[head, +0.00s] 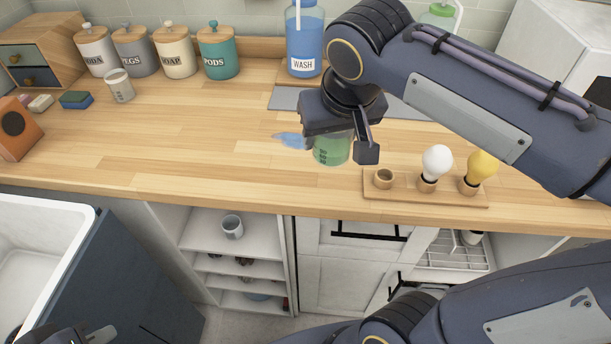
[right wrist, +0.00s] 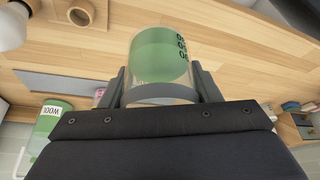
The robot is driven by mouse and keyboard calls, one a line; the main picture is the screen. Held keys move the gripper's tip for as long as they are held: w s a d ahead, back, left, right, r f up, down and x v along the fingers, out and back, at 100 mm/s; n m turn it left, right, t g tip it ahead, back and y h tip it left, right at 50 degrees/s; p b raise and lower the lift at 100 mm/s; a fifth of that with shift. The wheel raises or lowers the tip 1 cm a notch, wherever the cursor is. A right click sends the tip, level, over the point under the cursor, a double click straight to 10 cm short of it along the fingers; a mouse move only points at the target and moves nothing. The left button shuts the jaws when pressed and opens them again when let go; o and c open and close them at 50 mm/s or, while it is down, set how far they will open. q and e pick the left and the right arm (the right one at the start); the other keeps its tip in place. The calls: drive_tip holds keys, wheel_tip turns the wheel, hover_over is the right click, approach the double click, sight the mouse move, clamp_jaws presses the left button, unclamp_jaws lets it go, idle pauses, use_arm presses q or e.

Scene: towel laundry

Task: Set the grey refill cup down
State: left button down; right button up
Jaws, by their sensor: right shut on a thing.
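A clear cup with green liquid, dark marks and a grey band (right wrist: 160,55) is held between the fingers of my right gripper (right wrist: 160,82). In the head view this cup (head: 332,151) is partly hidden by the gripper (head: 338,136). It is low over the wooden counter (head: 200,150); I cannot tell whether its base touches. My left gripper (head: 88,336) shows only in part at the bottom left, away from the counter; its fingers are not clear.
A blue spill (head: 290,139) lies left of the held cup. A bulb tray (head: 400,193) stands to the right, a grey mat (head: 287,98) and WASH bottle (head: 305,42) behind. A pale grey cup (head: 119,86) stands by the canisters. The counter's left-middle is clear.

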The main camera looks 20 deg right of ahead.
drive_tip(key=shift+s+a+f, duration=0.2)
drive_tip(key=shift+s+a, duration=0.2)
drive_tip(key=shift+a, duration=0.1)
drive_tip(key=shift+a+f, duration=0.1)
drive_tip(key=shift+a, duration=0.05)
drive_tip(key=w+d+f, duration=0.2)
drive_tip(key=w+f, duration=0.1)
drive_tip(key=w+d+f, duration=0.2)
drive_tip(key=w+f, duration=0.1)
drive_tip(key=w, duration=0.1)
drive_tip(key=w+d+f, duration=0.2)
drive_tip(key=w, duration=0.2)
drive_tip(key=shift+w+f, duration=0.15)
drive_tip(key=shift+f, duration=0.25)
drive_tip(key=shift+w+d+f, duration=0.15)
drive_tip(key=shift+w+f, duration=0.05)
drive_tip(key=shift+f, duration=0.05)
use_arm(q)
drive_tip(key=shift+s+a+f, duration=0.25)
drive_tip(key=shift+s+a, duration=0.05)
drive_tip(key=shift+s, duration=0.05)
use_arm(e)
drive_tip(key=shift+w+d+f, duration=0.1)
drive_tip(key=shift+w+f, duration=0.1)
drive_tip(key=shift+f, duration=1.55)
use_arm(q)
drive_tip(key=shift+f, duration=0.1)
